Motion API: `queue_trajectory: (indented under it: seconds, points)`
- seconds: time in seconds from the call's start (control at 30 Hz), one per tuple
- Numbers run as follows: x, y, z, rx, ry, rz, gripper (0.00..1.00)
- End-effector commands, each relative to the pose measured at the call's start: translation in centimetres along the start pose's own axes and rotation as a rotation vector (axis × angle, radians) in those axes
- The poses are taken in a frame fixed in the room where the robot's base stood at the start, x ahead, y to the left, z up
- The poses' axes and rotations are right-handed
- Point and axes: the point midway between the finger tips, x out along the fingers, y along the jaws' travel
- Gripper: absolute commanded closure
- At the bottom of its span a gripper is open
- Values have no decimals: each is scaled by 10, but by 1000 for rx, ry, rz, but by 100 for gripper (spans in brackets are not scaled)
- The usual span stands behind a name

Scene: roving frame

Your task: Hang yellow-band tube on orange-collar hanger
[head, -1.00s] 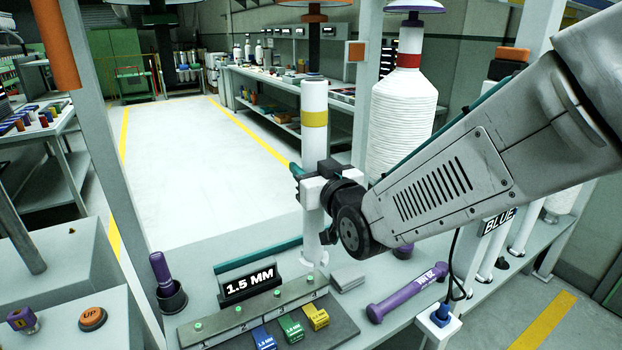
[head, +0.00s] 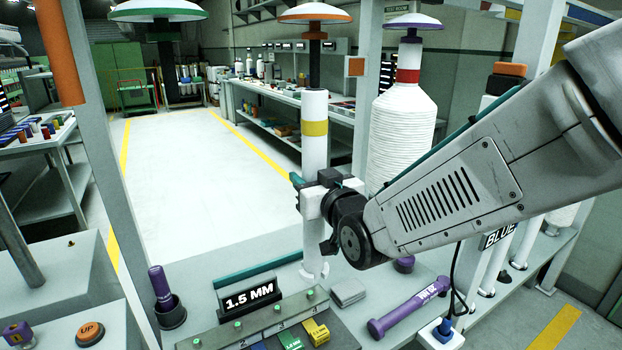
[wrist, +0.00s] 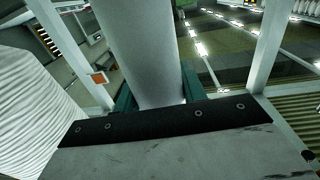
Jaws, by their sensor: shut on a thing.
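The yellow-band tube (head: 314,150) is white and stands upright in the middle of the head view. My gripper (head: 312,192) is shut around it below the band. In the wrist view the tube (wrist: 145,50) rises between my teal fingers. The orange-collar hanger (head: 315,17) is a white disc with an orange rim and a dark stem. Its stem lines up above the tube's top in the head view. I cannot tell whether the stem is inside the tube or behind it.
A white yarn cone with a red band (head: 404,125) hangs close to the right on a purple-rimmed hanger (head: 412,22). A green-rimmed hanger (head: 158,12) is empty at the left. Below are a 1.5 MM sign (head: 250,297) and a purple tool (head: 408,307).

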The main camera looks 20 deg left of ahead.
Motion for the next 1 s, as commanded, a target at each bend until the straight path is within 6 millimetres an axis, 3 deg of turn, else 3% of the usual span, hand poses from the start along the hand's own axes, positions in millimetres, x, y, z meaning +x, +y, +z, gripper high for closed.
queue_trajectory:
  seconds: [0.8,1.0]
  points:
    - [0,0,-32,0,2,0,87]
    - [0,0,-33,0,1,0,87]
